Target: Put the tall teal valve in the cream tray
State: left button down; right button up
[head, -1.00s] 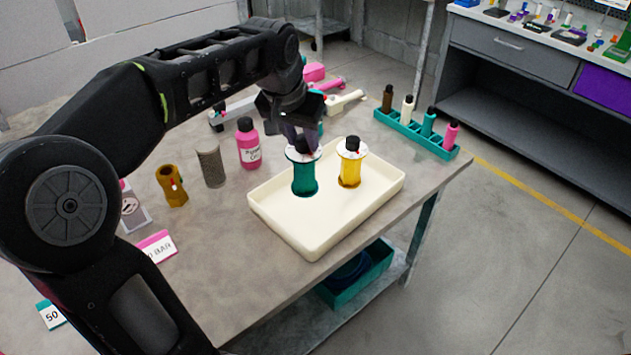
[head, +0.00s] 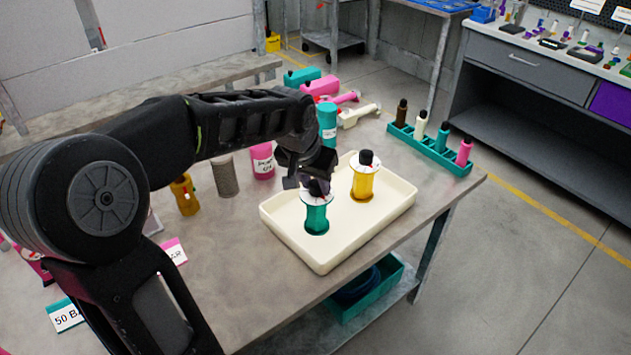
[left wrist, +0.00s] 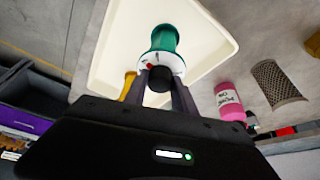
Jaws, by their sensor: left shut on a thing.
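The tall teal valve (head: 316,218) is upright over the near part of the cream tray (head: 288,250); I cannot tell whether its base touches the tray floor. It has a white flange and a black top. My left gripper (head: 317,185) is above it, shut on the black top, which the fingers partly hide in the head view. In the left wrist view, the fingers (left wrist: 161,85) flank the black top, and the teal body (left wrist: 164,40) lies over the cream tray (left wrist: 105,60). My right gripper is out of view.
A yellow valve (head: 364,183) stands in the tray, behind and right of the teal one. Left of the tray are a pink bottle (head: 262,162), a grey mesh cylinder (head: 225,176) and a brass-coloured part (head: 184,196). A teal rack (head: 432,148) stands at the right table edge.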

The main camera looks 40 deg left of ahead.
pick_arm(q)
jog(key=shift+f, duration=0.15)
jog(key=c, duration=1)
grip_release()
jog(key=shift+c, duration=0.2)
jog(key=shift+r, duration=0.2)
jog(key=shift+r, duration=0.25)
jog(key=v, duration=1.1)
jog(key=shift+s+r, duration=0.25)
